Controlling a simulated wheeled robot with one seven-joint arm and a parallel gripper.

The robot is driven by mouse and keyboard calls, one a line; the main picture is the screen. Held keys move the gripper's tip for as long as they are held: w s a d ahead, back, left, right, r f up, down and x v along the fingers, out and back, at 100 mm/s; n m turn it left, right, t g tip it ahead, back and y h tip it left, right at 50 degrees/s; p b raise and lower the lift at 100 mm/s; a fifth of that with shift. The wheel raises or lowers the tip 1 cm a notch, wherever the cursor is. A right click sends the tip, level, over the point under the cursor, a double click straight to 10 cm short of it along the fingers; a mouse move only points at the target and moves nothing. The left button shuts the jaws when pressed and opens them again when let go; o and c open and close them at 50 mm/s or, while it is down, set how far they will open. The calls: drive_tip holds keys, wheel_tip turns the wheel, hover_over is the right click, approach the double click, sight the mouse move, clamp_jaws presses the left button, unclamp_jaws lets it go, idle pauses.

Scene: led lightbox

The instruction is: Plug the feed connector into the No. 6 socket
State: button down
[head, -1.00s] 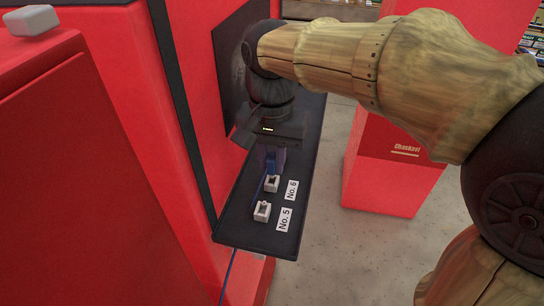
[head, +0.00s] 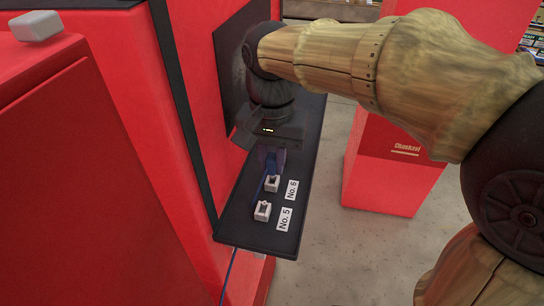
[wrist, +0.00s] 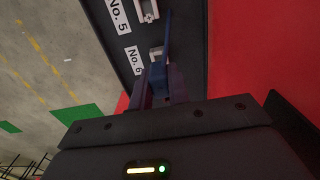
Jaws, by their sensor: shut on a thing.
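The No. 6 socket (head: 271,185) is a small white block with a dark opening on the dark shelf, beside its "No. 6" label (head: 292,189). My gripper (head: 270,160) is just behind it and shut on the blue feed connector (head: 272,161). In the wrist view the connector (wrist: 158,78) sits between my fingers (wrist: 160,84), close to the No. 6 socket (wrist: 155,53). A blue cable (wrist: 167,35) runs from it past the socket and partly covers it. I cannot tell whether the connector tip touches the socket.
The similar white No. 5 socket (head: 262,211) stands nearer the shelf's front end. The dark shelf (head: 262,236) is fixed along a red cabinet (head: 120,110) on the left. A red stand (head: 385,180) is to the right, with open floor between.

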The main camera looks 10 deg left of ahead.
drive_tip(key=shift+f+b, duration=0.95)
drive_tip(key=shift+f, duration=0.4)
drive_tip(key=c, duration=1.3)
unclamp_jaws()
drive_tip(key=shift+o, duration=0.2)
drive_tip(key=shift+r, duration=0.1)
drive_tip(key=shift+r+p, duration=3.65)
drive_tip(key=shift+r, duration=0.35)
drive_tip(key=shift+f, duration=0.1)
